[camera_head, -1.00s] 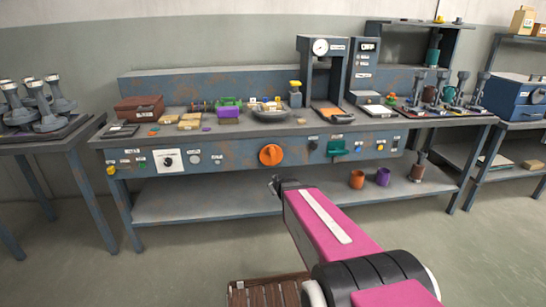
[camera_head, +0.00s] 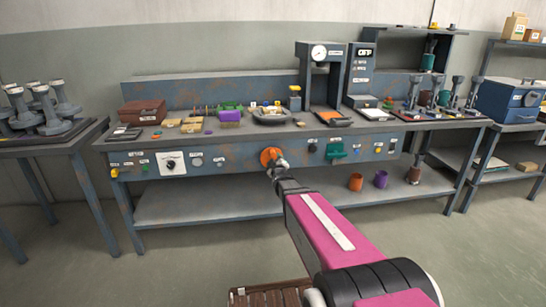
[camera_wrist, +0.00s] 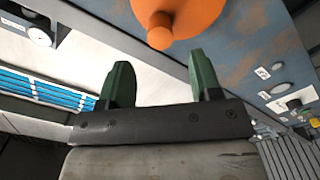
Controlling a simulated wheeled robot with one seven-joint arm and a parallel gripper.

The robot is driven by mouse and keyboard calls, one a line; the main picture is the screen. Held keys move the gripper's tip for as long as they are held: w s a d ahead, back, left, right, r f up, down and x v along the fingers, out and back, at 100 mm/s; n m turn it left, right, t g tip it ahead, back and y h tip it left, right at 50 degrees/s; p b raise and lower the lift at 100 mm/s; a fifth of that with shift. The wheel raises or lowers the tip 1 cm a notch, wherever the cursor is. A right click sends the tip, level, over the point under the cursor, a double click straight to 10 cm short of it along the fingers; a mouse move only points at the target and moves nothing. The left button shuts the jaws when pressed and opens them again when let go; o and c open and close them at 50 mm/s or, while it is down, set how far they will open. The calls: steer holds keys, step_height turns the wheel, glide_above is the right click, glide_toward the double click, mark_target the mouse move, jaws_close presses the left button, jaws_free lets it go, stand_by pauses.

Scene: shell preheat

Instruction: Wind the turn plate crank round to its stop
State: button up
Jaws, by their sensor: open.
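The orange turn plate crank (camera_head: 268,155) is mounted on the front panel of the workbench, near its middle. In the wrist view the crank's round plate (camera_wrist: 185,14) shows at the top, with a short orange knob (camera_wrist: 160,32) sticking out toward me. My gripper (camera_head: 277,166) is just in front of the crank in the head view and hides part of it. In the wrist view my gripper (camera_wrist: 164,80) is open, its two green fingers apart and empty. The knob lies beyond the fingertips, between them sideways, and I see no contact.
The bench front panel (camera_head: 225,160) carries a white dial plate (camera_head: 172,163) to the left and a green bracket (camera_head: 336,151) to the right. Orange and purple cups (camera_head: 356,181) stand on the lower shelf. A wooden slatted thing (camera_head: 265,298) is on the floor.

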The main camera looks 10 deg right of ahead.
mark_target(273, 155)
steer(key=w, duration=0.6)
steer(key=shift+w, duration=0.3)
steer(key=c, duration=0.9)
